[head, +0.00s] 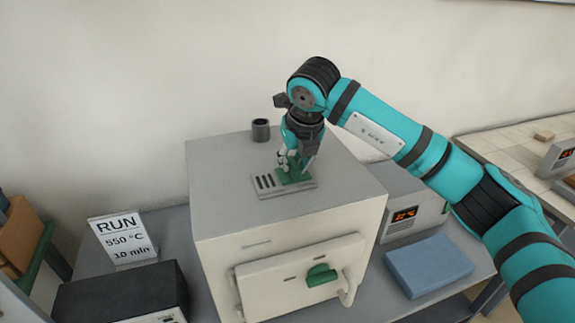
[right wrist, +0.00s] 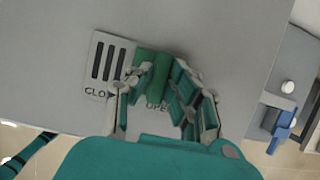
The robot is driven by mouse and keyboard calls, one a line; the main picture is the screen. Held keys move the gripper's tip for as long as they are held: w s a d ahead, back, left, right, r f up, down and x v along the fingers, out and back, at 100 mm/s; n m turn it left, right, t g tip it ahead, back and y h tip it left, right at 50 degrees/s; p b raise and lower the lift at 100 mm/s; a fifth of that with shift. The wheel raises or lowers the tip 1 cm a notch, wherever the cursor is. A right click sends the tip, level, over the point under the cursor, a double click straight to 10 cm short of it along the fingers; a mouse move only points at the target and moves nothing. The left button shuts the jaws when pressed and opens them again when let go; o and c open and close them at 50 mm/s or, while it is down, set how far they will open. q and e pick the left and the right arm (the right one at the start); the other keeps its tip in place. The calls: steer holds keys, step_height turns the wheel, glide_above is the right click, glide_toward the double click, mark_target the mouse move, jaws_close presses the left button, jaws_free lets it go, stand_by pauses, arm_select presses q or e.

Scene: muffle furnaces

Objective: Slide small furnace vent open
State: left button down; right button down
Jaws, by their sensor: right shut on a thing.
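The small furnace (head: 245,225) is a pale box with a grey top, standing on a grey bench. On its top is a vent plate (head: 268,193) with dark slots, bare at its left end. A green vent slider (head: 296,177) sits toward the plate's right. In the right wrist view the slots (right wrist: 108,62) are uncovered left of the green slider (right wrist: 150,66), and lettering reading CLO and OPE is partly hidden. My right gripper (head: 294,166) points down and is shut on the slider; its fingers (right wrist: 158,88) are on both sides of it. My left gripper is not in view.
A short dark pipe (head: 261,130) stands at the back of the furnace top. The front door has a green knob (head: 321,275). A RUN sign (head: 123,240) and dark box (head: 125,293) are left, a blue slab (head: 427,265) and display unit (head: 408,215) right.

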steer(key=c, duration=1.2)
jaws_free()
steer(key=shift+d, duration=0.3)
steer(key=shift+c, duration=0.2)
steer(key=shift+a, duration=0.1)
steer(key=shift+r, duration=0.25)
steer(key=v, duration=1.1)
steer(key=shift+s+r, duration=0.2)
steer(key=shift+r, duration=0.05)
steer(key=shift+f, duration=0.1)
